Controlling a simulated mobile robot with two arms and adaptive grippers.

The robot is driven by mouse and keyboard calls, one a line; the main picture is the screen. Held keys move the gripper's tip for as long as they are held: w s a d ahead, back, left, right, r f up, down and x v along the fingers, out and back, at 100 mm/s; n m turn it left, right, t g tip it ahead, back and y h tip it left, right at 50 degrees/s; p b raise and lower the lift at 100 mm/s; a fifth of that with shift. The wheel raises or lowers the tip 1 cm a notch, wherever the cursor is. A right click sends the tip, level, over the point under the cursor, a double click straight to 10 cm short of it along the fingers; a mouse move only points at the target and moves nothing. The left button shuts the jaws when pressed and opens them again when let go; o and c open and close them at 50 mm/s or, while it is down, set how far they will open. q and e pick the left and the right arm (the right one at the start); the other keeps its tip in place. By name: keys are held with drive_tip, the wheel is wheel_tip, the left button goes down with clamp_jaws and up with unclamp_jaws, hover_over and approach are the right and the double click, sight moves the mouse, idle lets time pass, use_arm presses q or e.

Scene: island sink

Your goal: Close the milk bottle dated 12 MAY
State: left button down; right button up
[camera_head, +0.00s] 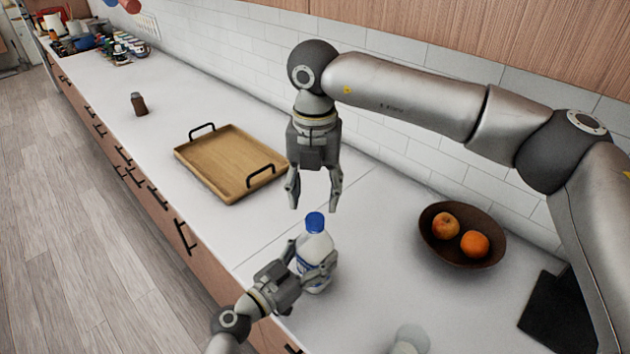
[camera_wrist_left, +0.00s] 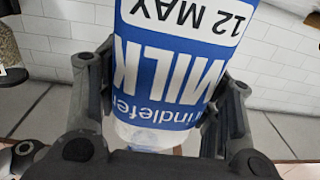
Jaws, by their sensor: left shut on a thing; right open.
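The milk bottle (camera_head: 318,246) stands upright on the white counter with a blue cap (camera_head: 315,222) on its top; I cannot tell whether the cap is screwed tight. In the left wrist view the bottle's blue label (camera_wrist_left: 175,75) appears upside down and reads MILK and 12 MAY. My left gripper (camera_head: 312,264) is shut around the bottle's body from the near side. My right gripper (camera_head: 314,202) points down, open and empty, just above the cap, with its fingers spread to either side. The cap is outside the left wrist view.
A wooden tray (camera_head: 215,178) with black handles lies left of the bottle. A brown bowl (camera_head: 470,262) with fruit is to the right. A pale, translucent object (camera_head: 410,338) stands at the bottom edge, beside a dark flat object (camera_head: 556,318). A small brown shaker (camera_head: 139,104) stands farther back.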

drive_tip(key=n, duration=0.5)
drive_tip(key=shift+r, duration=0.15)
drive_tip(key=n, duration=0.3)
drive_tip(key=shift+r+n, duration=0.15)
drive_tip(key=shift+n, duration=0.15)
drive_tip(key=n, duration=0.8)
drive_tip(key=shift+r, duration=0.25)
drive_tip(key=n, duration=0.3)
drive_tip(key=shift+n, duration=0.4)
drive_tip(key=n, duration=0.5)
drive_tip(key=shift+r, duration=0.25)
drive_tip(key=n, duration=0.7)
drive_tip(key=shift+r+n, duration=0.2)
drive_tip(key=shift+n, duration=0.2)
